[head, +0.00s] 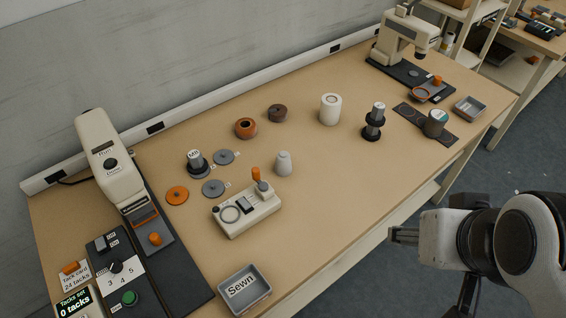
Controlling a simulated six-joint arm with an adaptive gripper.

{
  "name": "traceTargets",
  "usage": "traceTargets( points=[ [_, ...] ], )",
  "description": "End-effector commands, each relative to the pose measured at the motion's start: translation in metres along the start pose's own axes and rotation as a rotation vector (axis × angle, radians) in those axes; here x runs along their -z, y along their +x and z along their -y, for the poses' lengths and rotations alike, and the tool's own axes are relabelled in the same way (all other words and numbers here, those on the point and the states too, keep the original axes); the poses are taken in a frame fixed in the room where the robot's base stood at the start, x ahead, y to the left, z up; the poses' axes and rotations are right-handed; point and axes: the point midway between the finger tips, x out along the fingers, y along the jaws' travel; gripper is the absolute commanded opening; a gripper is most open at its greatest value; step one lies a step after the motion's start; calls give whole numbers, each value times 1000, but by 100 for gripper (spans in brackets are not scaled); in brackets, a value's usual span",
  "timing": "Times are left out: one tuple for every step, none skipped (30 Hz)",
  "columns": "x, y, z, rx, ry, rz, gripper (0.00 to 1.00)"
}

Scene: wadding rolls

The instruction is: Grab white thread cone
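A small pale grey-white tapered piece (284,164), which looks like the thread cone, stands upright near the middle of the table (330,190), just behind a cream device with an orange knob. A larger white cylinder (330,110) with a round mark on its top stands upright farther back; it looks more like a roll than a cone. My gripper (396,235) is at the right, off the table's front edge and well apart from both. It points left and is seen side-on, so its finger opening does not show. I see nothing held in it.
The cream device (246,210) stands close in front of the tapered piece. An orange ring (245,128), a brown roll (277,113) and a black spool stand (374,122) stand around. Table right of the tapered piece is clear.

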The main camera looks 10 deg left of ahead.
Motion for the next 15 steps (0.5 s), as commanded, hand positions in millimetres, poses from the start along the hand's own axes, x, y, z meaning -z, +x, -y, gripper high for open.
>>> traceTargets(
  points=[
    [0, 0, 0, 0, 0, 0, 49],
    [0, 0, 0, 1, -1, 0, 49],
    [0, 0, 1, 2, -3, 0, 49],
    [0, 0, 1, 3, -5, 2, 49],
    [0, 1, 2, 3, -6, 5, 49],
    [-1, 2, 2, 4, -8, 11, 49],
    [-1, 4, 2, 5, -9, 16, 49],
    [-1, 5, 3, 6, -11, 23, 49],
    [-2, 8, 4, 7, -14, 35, 49],
    [-3, 10, 4, 8, -16, 44, 49],
    [-3, 12, 5, 9, -18, 54, 49],
    [-4, 16, 5, 11, -21, 70, 49],
    [-4, 18, 6, 12, -24, 81, 49],
    [-4, 21, 7, 13, -27, 94, 49],
    [-4, 24, 8, 15, -31, 109, 49]
  ],
)
